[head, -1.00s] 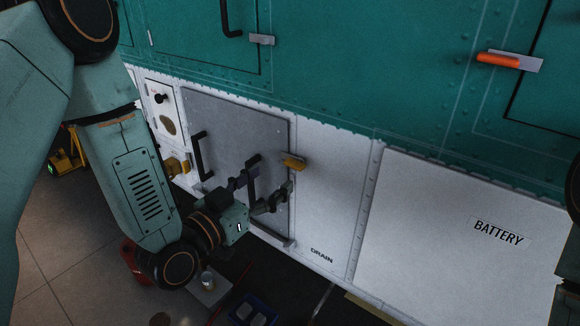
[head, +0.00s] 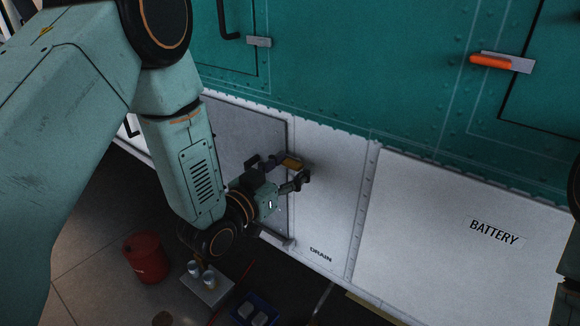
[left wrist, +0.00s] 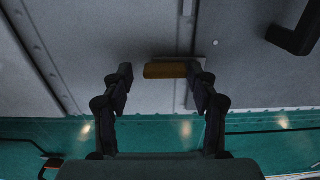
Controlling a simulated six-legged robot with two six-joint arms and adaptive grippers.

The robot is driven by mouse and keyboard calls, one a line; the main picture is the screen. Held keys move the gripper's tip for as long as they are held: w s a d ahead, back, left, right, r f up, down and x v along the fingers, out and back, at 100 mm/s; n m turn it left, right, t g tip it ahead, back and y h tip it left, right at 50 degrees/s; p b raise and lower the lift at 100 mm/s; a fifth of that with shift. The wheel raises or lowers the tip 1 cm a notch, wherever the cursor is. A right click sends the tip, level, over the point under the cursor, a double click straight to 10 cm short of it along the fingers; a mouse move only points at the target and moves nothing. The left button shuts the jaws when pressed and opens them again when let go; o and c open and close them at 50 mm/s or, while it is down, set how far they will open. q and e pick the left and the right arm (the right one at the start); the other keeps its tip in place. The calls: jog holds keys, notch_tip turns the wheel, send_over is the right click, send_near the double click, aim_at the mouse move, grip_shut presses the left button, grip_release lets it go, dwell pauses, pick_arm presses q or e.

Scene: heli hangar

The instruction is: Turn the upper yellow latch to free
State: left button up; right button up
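The upper yellow latch (head: 292,162) sits at the right edge of the grey panel (head: 247,125) on the white lower wall. In the left wrist view the latch (left wrist: 166,71) lies level, a yellow bar with a grey plate behind its right end. My left gripper (head: 286,171) is open at the latch, one finger to each side. In the left wrist view the gripper (left wrist: 160,76) has the latch between its fingertips, closer to the right one. A gap shows on the left; contact on the right I cannot tell. My right gripper is not in view.
A dark handle (left wrist: 292,30) stands out from the panel. An orange latch (head: 492,61) is on the teal upper wall. A white BATTERY panel (head: 440,215) lies to the right. A red bucket (head: 146,257), a grey block with cans (head: 208,286) and a blue tray (head: 252,310) are below.

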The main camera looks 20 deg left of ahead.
pick_arm(q)
jog(key=shift+c, duration=0.7)
jog(key=shift+a+f, duration=0.1)
jog(key=shift+a, duration=0.4)
jog(key=c, duration=0.4)
jog(key=shift+d, duration=0.3)
jog(key=c, duration=0.3)
jog(key=shift+a, duration=0.15)
jog(key=shift+c, duration=0.2)
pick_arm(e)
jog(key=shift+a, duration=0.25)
